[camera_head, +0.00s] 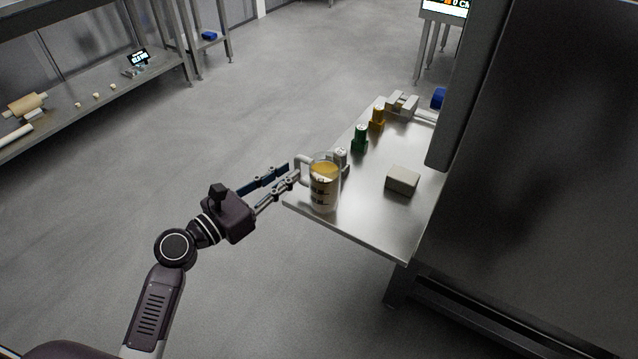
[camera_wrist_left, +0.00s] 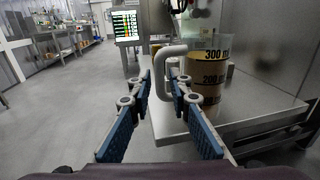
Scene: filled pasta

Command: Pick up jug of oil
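The jug of oil (camera_head: 323,184) is a clear measuring jug with yellowish contents and dark markings. It stands upright at the near left corner of the steel table (camera_head: 384,228). Its pale handle (camera_head: 303,168) points left, toward my left gripper (camera_head: 288,174). In the left wrist view the jug (camera_wrist_left: 208,76) is right of centre, and its handle (camera_wrist_left: 160,75) is ahead of the gap between the fingers. My left gripper (camera_wrist_left: 160,98) is open, its blue-padded fingers apart and empty. Whether a fingertip touches the handle I cannot tell. My right gripper is not in view.
Behind the jug stand a green container (camera_head: 359,140) and a yellow container (camera_head: 377,119). A pale box (camera_head: 403,180) lies to the jug's right. A large dark cabinet (camera_head: 540,150) bounds the table on the right. The floor left of the table is clear.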

